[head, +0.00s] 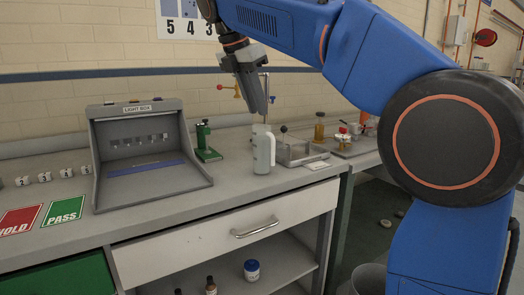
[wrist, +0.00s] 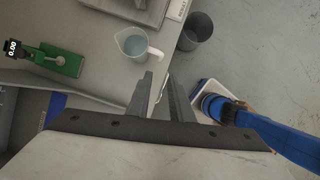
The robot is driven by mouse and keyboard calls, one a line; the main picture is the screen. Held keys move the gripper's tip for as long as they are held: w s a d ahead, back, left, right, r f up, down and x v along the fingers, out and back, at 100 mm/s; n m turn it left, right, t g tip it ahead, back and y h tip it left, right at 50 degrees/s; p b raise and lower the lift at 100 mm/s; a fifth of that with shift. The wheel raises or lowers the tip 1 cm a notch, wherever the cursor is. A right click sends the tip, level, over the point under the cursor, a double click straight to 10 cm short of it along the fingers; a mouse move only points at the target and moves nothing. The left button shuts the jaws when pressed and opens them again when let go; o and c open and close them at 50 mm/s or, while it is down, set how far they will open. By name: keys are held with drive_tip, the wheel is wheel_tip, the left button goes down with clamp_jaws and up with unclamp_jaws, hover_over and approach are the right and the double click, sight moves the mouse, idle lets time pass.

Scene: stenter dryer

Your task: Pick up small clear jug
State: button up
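The small clear jug (head: 263,155) stands upright on the grey bench, right of the green gauge. It looks pale and bluish, with a handle. In the wrist view I look down into the jug (wrist: 133,43), its spout to the left and its handle to the right, with bluish contents or tint. My gripper (head: 262,110) is above the jug in the head view, pointing down. In the wrist view my gripper (wrist: 158,82) shows two separated fingers with nothing between them; the jug lies beyond the fingertips, apart from them.
A light box (head: 140,150) and a green gauge (head: 206,145) stand left of the jug. A metal tray (head: 298,152) is close on its right, with amber bottles (head: 319,128) further back. The bench's front edge is near. A dark bin (wrist: 196,32) stands on the floor.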

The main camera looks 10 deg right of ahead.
sight(273, 154)
drive_tip(key=x, duration=1.7)
drive_tip(key=shift+s+f, duration=0.1)
clamp_jaws()
